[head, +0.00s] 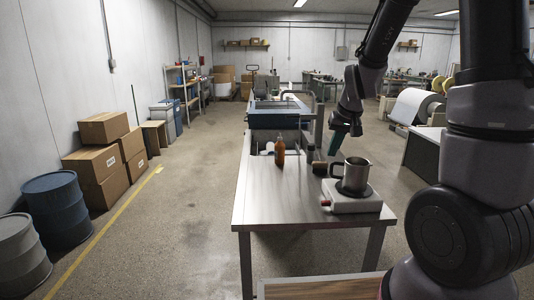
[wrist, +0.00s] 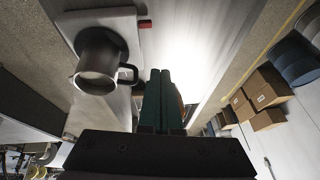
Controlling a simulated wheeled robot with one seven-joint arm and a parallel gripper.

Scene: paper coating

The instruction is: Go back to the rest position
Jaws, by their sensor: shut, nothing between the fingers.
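My gripper (head: 337,143) hangs above the metal table (head: 265,204) in the head view, near its far right side. Its green fingers are together and hold nothing; they also show in the wrist view (wrist: 164,78). A metal mug (head: 354,174) stands upright on a white hot plate (head: 352,200) at the table's right side, nearer than my gripper. In the wrist view the mug (wrist: 97,62) and the hot plate (wrist: 108,22) are to the left of the fingers. An orange-brown bottle (head: 279,151) stands at the table's far end, left of my gripper; the fingers mostly hide it in the wrist view.
A dark cylindrical object (head: 319,168) is beside the mug. A machine with a blue-framed top (head: 279,116) stands behind the table. Cardboard boxes (head: 100,170) and drums (head: 57,208) line the left wall. The floor left of the table is clear.

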